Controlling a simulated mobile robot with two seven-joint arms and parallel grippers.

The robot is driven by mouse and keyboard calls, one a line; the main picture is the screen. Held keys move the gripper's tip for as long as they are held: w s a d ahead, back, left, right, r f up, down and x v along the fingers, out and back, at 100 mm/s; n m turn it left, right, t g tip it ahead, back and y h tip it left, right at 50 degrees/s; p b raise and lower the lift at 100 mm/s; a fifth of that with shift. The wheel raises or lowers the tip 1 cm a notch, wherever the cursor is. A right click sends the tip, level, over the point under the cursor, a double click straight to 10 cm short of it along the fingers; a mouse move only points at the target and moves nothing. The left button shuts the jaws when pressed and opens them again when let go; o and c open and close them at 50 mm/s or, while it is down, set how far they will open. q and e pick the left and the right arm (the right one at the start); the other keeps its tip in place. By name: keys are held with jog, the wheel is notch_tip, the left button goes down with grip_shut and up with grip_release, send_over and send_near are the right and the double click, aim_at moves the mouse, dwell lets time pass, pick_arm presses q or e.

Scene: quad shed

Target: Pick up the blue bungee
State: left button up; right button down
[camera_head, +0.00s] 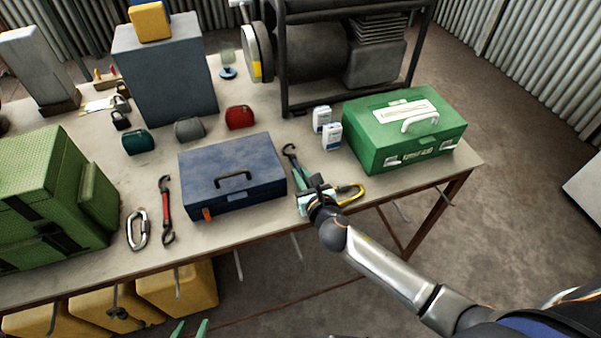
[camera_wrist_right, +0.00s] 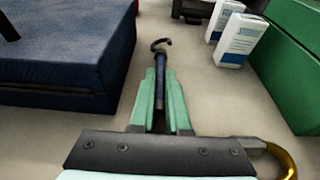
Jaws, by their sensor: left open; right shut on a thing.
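The blue bungee (camera_head: 291,153) lies on the workbench between the blue toolbox and the green first-aid case, its dark hook pointing to the back. My right gripper (camera_head: 301,178) is low over the bench and shut on the bungee. In the right wrist view the bungee (camera_wrist_right: 160,72) runs lengthwise between the two green fingers, with its hook beyond the fingertips. Its near end is hidden by the gripper. My left gripper (camera_head: 190,329) shows only its green fingertips at the bottom edge; they are apart and empty, in front of the bench.
The blue toolbox (camera_head: 225,168) is close on the left. A yellow carabiner (camera_head: 352,195) lies just right of my right gripper. Small white boxes (camera_head: 332,137) and the green case (camera_head: 400,130) stand to the right. A red bungee (camera_head: 166,212) and silver carabiner (camera_head: 137,230) lie left.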

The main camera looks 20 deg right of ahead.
notch_tip(320, 180, up, 3)
jog(key=shift+w+f+p, duration=0.1)
jog(key=shift+p, duration=0.4)
jog(key=s+d+r+p, duration=0.2)
jog(key=s+d+r, duration=0.6)
jog(key=d+r, duration=0.2)
jog(key=shift+d, duration=0.7)
jog(key=shift+s, duration=0.1)
